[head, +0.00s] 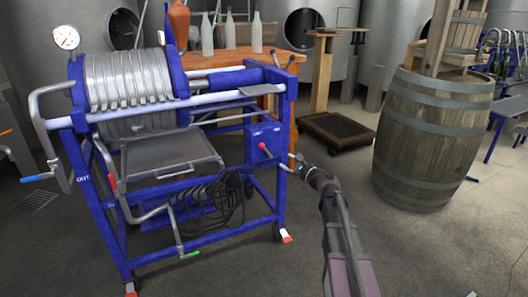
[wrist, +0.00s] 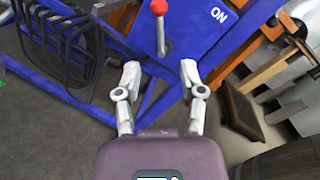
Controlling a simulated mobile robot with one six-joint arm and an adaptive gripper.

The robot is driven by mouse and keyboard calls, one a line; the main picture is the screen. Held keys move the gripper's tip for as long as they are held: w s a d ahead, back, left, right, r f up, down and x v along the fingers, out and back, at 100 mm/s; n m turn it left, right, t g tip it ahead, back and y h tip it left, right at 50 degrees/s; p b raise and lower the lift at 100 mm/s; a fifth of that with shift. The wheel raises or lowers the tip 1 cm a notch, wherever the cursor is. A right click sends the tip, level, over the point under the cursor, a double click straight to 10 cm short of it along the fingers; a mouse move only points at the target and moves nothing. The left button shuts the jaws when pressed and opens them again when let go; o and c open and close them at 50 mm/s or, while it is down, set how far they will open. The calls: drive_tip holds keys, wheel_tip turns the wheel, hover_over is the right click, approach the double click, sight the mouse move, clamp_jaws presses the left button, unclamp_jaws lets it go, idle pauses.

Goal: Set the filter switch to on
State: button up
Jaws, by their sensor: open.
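The filter (head: 130,80) is a blue wheeled frame with a pack of pale ribbed plates. Its blue switch box (head: 268,133) is at the frame's right end. The filter switch (head: 263,147) is a small lever with a red knob on that box. In the wrist view the switch (wrist: 160,30) shows at the top centre, its knob pointing up-picture, with a white ON label (wrist: 218,14) to its right. My gripper (wrist: 160,70) is open and empty, its fingertips apart just below the lever's stem, not around the knob. In the head view my gripper (head: 292,163) is right of the box.
A wooden barrel (head: 430,135) stands to the right, and a low platform scale (head: 337,130) is behind.

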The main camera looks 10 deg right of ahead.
sight(265, 149)
drive_tip(key=x, duration=1.4)
drive_tip(key=shift+s, duration=0.1)
idle(0.3)
clamp_jaws()
